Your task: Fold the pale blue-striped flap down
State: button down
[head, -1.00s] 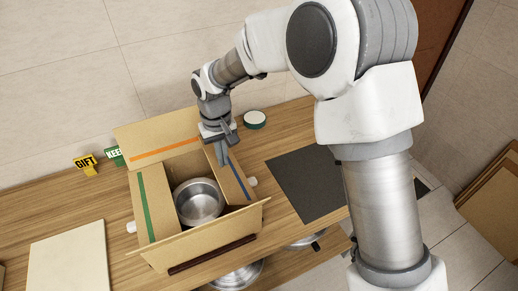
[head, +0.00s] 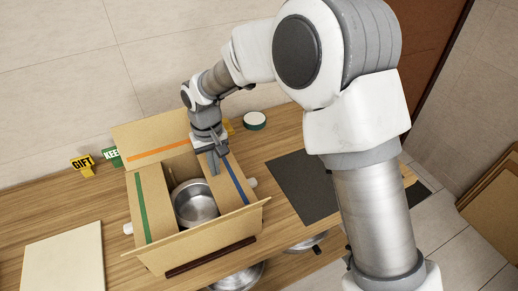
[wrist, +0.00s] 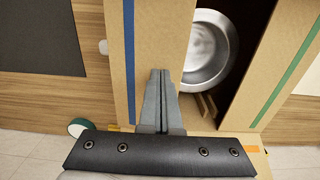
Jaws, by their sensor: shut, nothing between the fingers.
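The open cardboard box (head: 175,262) stands on the wooden table. Its blue-striped flap (head: 232,190), on the right, lies nearly flat, inward over the box's right side; the stripe is dark blue. It also shows in the wrist view (wrist: 155,30). My gripper (head: 214,168) is shut and empty, its fingertips at this flap's inner part; in the wrist view the fingers (wrist: 159,75) overlap the flap, and I cannot tell whether they touch. The green-striped flap (head: 156,205) lies inward on the left. A steel pot (head: 195,203) sits inside, partly covered.
The orange-striped back flap (head: 150,135) and plain front flap (head: 205,232) stick up and outward. GIFT (head: 83,164) and KEEP (head: 112,156) signs and a round green-and-white item (head: 255,120) stand behind. A dark mat (head: 305,188) lies right, a pale board (head: 62,265) left.

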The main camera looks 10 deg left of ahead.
jog(key=shift+s+a+f+b, duration=0.15)
jog(key=shift+f+b, duration=0.1)
jog(key=shift+f, duration=0.25)
jog(key=shift+s+a+f+b, duration=0.15)
jog(key=shift+f+b, duration=0.1)
jog(key=shift+f, duration=0.2)
jog(key=shift+r, duration=0.15)
notch_tip(320, 180, up, 7)
jog(key=p, duration=0.4)
jog(key=shift+p, duration=0.4)
